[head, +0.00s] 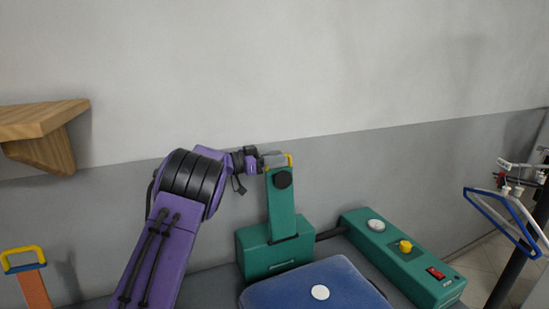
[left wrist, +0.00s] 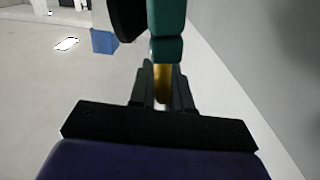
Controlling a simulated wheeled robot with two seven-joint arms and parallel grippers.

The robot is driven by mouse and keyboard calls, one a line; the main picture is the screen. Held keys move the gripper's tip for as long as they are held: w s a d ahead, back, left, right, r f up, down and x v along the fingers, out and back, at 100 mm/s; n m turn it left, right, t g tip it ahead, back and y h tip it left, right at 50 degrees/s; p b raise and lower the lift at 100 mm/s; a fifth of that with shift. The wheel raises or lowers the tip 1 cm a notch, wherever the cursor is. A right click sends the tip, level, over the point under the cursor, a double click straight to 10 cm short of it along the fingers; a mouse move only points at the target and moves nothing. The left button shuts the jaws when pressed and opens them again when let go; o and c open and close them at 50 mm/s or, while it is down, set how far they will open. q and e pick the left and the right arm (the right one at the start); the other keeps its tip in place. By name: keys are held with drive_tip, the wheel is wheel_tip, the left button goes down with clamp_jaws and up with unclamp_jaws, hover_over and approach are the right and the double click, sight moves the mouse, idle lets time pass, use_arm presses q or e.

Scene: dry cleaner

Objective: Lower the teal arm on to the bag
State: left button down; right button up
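The teal arm (head: 282,208) stands upright, raised from a teal base block (head: 275,256), with a dark round knob (head: 282,179) near its top. A yellow handle (head: 291,160) is at its upper end. My left gripper (head: 274,160) is at this handle. In the left wrist view the yellow handle (left wrist: 162,86) lies between my two dark fingers (left wrist: 165,88); whether they press on it is unclear. A blue padded piece (head: 310,288) with a white disc (head: 320,292) lies in front of the base; it may be the bag. My right gripper is not in view.
A teal control box (head: 405,262) with a white button, yellow knob and red switch sits at the right. A wooden shelf (head: 40,125) and a yellow-handled orange piece (head: 34,285) are at the left. Hangers (head: 505,215) hang at the right. The wall stands behind.

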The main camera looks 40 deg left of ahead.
use_arm(q)
drive_tip(key=shift+s+d+f+b, duration=0.1)
drive_tip(key=shift+d+b, duration=0.2)
drive_tip(key=shift+b, duration=0.1)
drive_tip(key=s+d+f+m+b, duration=0.1)
drive_tip(key=s+d+m+b, duration=0.2)
drive_tip(key=d+b, duration=0.3)
drive_tip(key=s+d+f+m+b, duration=0.1)
drive_tip(key=s+d+m+b, duration=0.3)
drive_tip(key=d, duration=0.5)
drive_tip(key=b, duration=0.2)
drive_tip(key=shift+s+f+b, duration=0.15)
drive_tip(key=shift+s+b, duration=0.25)
drive_tip(key=shift+a, duration=0.1)
